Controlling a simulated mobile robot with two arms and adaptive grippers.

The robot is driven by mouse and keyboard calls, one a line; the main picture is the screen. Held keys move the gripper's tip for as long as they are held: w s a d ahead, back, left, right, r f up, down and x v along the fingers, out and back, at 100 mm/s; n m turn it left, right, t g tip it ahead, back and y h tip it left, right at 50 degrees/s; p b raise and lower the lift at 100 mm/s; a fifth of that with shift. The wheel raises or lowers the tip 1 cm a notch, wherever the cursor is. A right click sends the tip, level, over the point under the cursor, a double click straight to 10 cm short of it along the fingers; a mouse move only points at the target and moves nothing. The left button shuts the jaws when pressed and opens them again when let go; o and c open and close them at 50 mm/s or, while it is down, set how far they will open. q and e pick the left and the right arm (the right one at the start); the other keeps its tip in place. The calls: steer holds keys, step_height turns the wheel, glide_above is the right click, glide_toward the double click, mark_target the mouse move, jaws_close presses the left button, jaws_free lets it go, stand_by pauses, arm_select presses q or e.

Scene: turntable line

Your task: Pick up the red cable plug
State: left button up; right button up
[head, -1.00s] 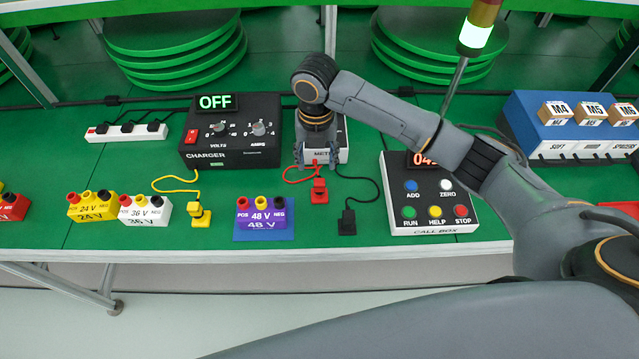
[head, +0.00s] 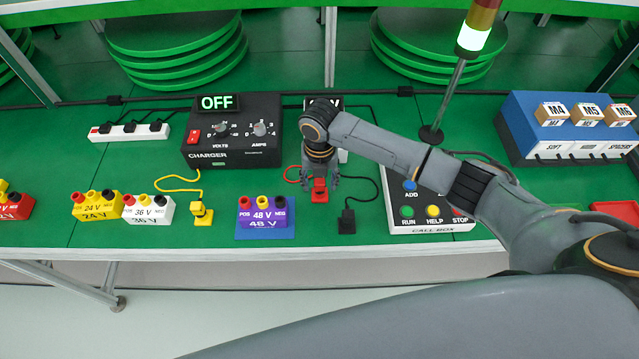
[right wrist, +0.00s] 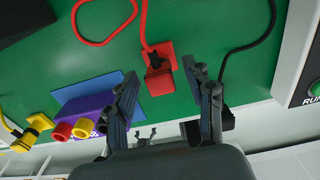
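The red cable plug (head: 320,194) stands on the green bench, between the purple 48 V block (head: 263,213) and the black cable plug (head: 347,221). It also shows in the right wrist view (right wrist: 159,77), with its red cable looping away. My right gripper (head: 321,184) hangs above the red plug. In the right wrist view its two fingers (right wrist: 160,78) are spread, one on each side of the plug, with gaps between; it holds nothing. The gripper hides part of the plug's top in the head view. My left gripper is in neither view.
The charger (head: 231,135), reading OFF, stands behind to the left. A yellow plug (head: 201,213) lies left of the 48 V block. The call box (head: 432,222) stands on the right, partly behind my right arm. The bench's front edge is close to the plugs.

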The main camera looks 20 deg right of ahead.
steer(key=c, duration=1.1)
steer(key=shift+o, duration=0.2)
steer(key=shift+r, duration=0.1)
jaws_close()
steer(key=shift+r, duration=0.55)
steer(key=s+a+r+b, duration=0.1)
steer(key=s+r+b, duration=0.1)
steer(key=s+r, duration=0.9)
steer(key=s, duration=0.3)
steer(key=shift+a+r, duration=0.3)
steer(key=shift+r, duration=0.1)
